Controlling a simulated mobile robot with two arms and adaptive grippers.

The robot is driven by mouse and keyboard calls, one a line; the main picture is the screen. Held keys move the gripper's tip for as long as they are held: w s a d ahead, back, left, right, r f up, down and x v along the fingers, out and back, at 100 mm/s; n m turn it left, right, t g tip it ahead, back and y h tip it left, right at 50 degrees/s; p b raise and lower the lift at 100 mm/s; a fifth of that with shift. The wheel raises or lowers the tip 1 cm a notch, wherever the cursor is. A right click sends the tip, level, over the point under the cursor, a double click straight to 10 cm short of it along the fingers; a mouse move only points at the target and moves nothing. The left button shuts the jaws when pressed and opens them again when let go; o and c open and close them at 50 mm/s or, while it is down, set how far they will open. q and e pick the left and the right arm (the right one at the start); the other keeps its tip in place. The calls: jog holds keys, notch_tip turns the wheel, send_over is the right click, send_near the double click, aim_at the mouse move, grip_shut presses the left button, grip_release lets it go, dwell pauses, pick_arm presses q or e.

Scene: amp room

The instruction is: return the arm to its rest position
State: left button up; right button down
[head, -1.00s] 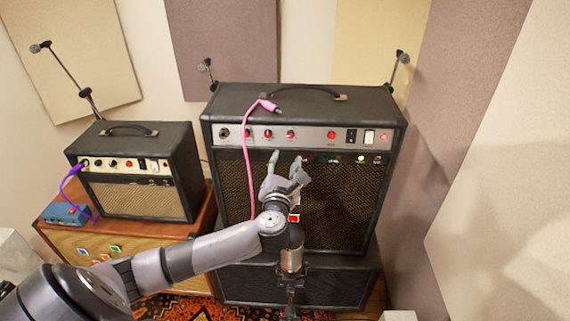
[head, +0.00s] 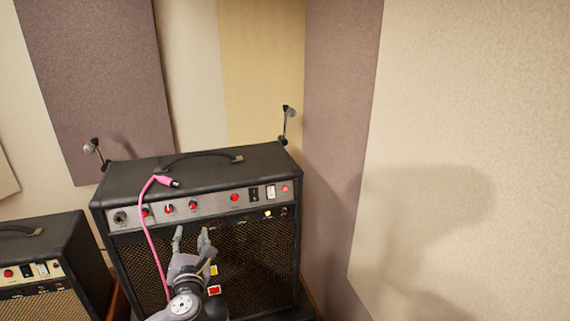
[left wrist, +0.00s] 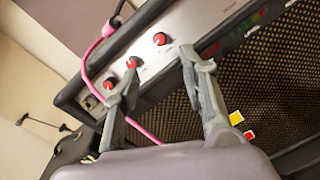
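My left gripper (head: 191,238) is in front of the large black amp (head: 285,170), just below its knob panel. It also shows in the left wrist view (left wrist: 155,75), where its two fingers are spread apart with nothing between them. The left arm comes up from the bottom edge of the head view. My right gripper is in neither view.
A pink cable (head: 150,235) with a plug lies over the amp's top and hangs down its front. A smaller amp (head: 45,250) stands at the left. Microphones (head: 289,112) stick up behind the large amp. A bare wall panel (head: 460,120) fills the right.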

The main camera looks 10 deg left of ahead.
pick_arm(q)
jog(key=s+d+f+n+g+h, duration=0.2)
jog(key=s+d+f+n+g, duration=0.15)
jog(key=s+f+n, duration=0.45)
jog(key=s+d+f+n+g+h, duration=0.25)
jog(key=s+d+f+n, duration=0.3)
jog(key=n, duration=0.35)
jog(key=s+d+f+n+g+h, duration=0.2)
jog(key=s+d+n+g, duration=0.15)
jog(key=s+n, duration=0.5)
jog(key=s+d+f+n+g+h, duration=0.2)
jog(key=s+d+n+g, duration=0.15)
jog(key=s+n, duration=0.55)
jog(key=s+f+b, duration=0.3)
jog(key=f+b, duration=0.4)
jog(key=f, duration=2.7)
jog(key=s+a+f+m+g+b, duration=0.1)
jog(key=s+f+b, duration=0.3)
jog(key=s+f, duration=1.2)
notch_tip(320, 180, down, 4)
jog(key=shift+s+a+f+g+b, duration=0.1)
jog(key=shift+s+a+g+b, duration=0.25)
jog(key=shift+a, duration=0.3)
